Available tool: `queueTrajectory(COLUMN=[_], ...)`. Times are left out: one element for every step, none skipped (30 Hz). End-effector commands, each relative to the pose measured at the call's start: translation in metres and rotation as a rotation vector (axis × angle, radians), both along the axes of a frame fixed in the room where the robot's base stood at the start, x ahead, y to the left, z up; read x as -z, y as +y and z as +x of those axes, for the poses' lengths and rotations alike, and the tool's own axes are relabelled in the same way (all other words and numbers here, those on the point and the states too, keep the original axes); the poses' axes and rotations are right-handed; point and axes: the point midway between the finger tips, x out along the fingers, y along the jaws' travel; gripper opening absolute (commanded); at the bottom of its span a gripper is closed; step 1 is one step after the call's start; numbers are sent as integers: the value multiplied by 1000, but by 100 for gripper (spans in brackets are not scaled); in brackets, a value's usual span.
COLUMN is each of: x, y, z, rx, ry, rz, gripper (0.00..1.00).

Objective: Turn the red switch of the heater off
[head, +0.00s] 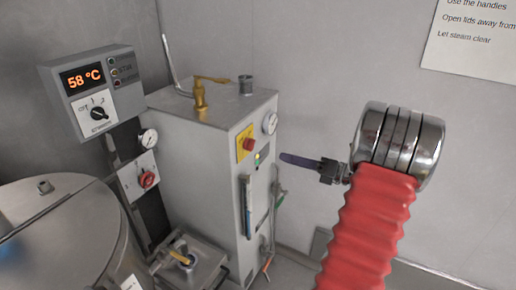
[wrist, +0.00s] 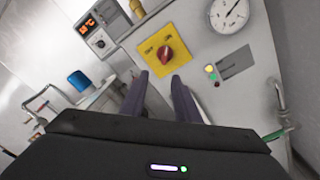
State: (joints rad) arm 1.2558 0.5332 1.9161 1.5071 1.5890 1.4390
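The heater (head: 195,135) is a light grey box cabinet. Its red switch (head: 248,144) sits on a yellow plate on the front face. In the wrist view the red switch (wrist: 166,53) is a round knob with small labels above and left of it; its exact setting is hard to read. A green and a yellowish lamp (wrist: 211,72) glow beside it. My gripper (head: 283,157) is in front of the heater, to the right of the switch in the head view. In the wrist view its two dark fingers (wrist: 160,79) are apart and empty, just below the switch, without visible contact.
A pressure gauge (head: 270,124) is on the heater's upper corner, and a brass valve (head: 200,95) is on top. A control box (head: 92,90) reading 58 °C hangs at left. A large metal vessel (head: 65,225) stands front left. Pipes (wrist: 277,105) run beside the heater.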

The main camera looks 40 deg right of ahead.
Motion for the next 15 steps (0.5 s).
queueTrajectory(x=[2,2,2,3,2,2,2,2,2,2,2,2,2,2,2], y=[-9,-12,-15,-16,-16,-16,-16,-16,-16,-16,-16,-15,-15,-15,-15], z=[-4,-6,-7,-7,-7,-7,-7,-7,-7,-7,-7,-7,-7,-6,-5], rx=[21,28,35,37,38,38,38,37,37,37,37,37,37,35,35], ry=[-6,-9,-11,-12,-13,-13,-13,-13,-13,-13,-12,-12,-12,-12,-12], rz=[24,34,42,46,48,48,48,47,47,47,46,46,46,46,46], gripper=[29,29,29,29,29,29,29,29,29,29,29,29,29,29,29])
